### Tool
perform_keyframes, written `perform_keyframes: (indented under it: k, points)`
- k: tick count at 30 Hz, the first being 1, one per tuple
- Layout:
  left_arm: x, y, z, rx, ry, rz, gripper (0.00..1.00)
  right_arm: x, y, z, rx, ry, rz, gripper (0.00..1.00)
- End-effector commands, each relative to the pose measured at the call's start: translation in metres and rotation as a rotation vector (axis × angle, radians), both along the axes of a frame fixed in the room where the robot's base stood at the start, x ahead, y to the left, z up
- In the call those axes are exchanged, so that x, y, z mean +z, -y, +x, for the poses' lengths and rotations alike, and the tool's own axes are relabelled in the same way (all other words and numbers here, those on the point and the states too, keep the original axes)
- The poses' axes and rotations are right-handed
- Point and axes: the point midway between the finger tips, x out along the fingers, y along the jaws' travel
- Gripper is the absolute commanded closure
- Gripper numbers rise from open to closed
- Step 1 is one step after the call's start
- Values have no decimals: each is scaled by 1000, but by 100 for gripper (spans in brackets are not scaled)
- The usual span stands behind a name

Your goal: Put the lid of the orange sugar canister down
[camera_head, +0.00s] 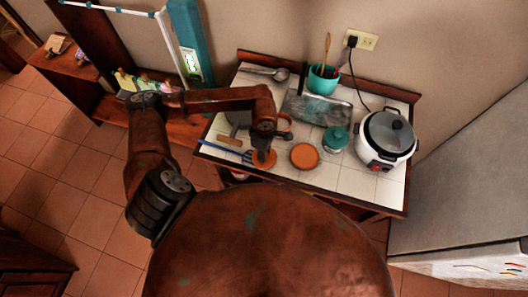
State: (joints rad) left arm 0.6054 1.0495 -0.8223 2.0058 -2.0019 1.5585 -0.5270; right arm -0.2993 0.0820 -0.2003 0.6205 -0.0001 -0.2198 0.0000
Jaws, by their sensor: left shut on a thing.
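My left gripper (264,152) points down over the front left part of the tiled counter. It is shut on a small round orange lid (266,163), partly hidden under the fingers. I cannot tell whether the lid touches the counter or hangs just above it. A round orange canister (304,156), seen from above, stands just to the right of the lid, apart from it. Its inside is too small to make out. My right gripper is out of view.
The tiled counter (348,183) also holds a teal-lidded jar (335,139), a white cooker (388,138), a teal pot with utensils (322,79), a grey tray (313,108) and a ladle (280,74). A blue-handled utensil (221,149) lies left of the lid, near the front edge.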

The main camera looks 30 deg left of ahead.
Motion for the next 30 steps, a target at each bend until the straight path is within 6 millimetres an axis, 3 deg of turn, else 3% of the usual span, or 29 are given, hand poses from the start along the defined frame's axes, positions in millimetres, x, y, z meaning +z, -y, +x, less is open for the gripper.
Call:
perform_keyframes:
  k: [10,11,18,30]
  points:
    - [-6,0,0,0,-1,0,100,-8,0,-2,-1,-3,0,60]
    - [-6,0,0,0,-1,0,78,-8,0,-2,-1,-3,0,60]
    - [-4,0,0,0,0,0,62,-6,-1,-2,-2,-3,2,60]
    - [2,0,0,0,0,0,62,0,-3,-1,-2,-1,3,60]
